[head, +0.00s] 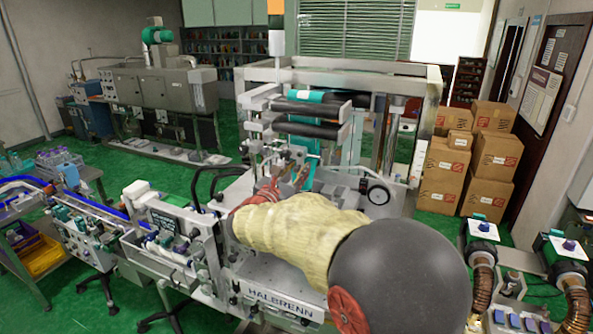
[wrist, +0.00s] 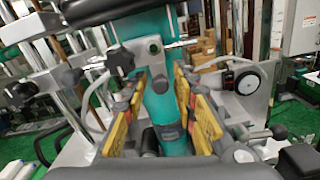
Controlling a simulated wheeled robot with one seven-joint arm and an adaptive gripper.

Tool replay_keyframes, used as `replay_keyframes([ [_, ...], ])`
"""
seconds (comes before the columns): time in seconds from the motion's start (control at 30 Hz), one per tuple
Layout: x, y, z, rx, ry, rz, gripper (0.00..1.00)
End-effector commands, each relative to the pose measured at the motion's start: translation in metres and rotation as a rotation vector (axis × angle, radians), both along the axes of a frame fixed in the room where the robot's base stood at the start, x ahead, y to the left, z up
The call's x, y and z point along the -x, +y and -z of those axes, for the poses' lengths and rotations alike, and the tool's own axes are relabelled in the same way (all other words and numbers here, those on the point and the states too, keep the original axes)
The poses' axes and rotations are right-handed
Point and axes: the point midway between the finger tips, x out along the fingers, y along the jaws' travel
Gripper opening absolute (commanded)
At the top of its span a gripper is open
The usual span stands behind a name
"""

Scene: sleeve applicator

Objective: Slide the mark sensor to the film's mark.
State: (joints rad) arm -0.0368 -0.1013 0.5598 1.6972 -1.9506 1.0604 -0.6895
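A grey block with a black knob and a round dark lens, which looks like the mark sensor (wrist: 142,54), sits on a horizontal bar in front of the teal film (wrist: 165,108) in the wrist view. The film runs down behind it; a darker patch (wrist: 171,132) shows low on it, but I cannot tell whether it is the mark. My gripper (wrist: 168,100) has its yellow-padded fingers apart, one on each side of the film in view, below the block. Nothing shows held between them. In the head view the film (head: 312,150) hangs below the rollers; my arm hides much of the area.
Black rollers (head: 305,128) and the machine's metal frame (head: 430,110) surround the work area. A black-rimmed handwheel (wrist: 247,82) stands to the right in the wrist view. Posts and clamps crowd the left. Cardboard boxes (head: 455,170) stand farther back.

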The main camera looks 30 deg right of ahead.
Motion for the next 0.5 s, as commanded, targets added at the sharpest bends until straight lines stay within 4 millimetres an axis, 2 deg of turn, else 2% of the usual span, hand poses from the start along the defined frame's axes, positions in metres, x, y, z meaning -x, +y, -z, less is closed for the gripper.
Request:
replay_keyframes([
  [0.43,0.0003,0.0000,0.0001,0.000,0.000,0.000,0.00],
  [0.5,0.0002,0.0001,0.0002,0.000,0.000,0.001,0.00],
])
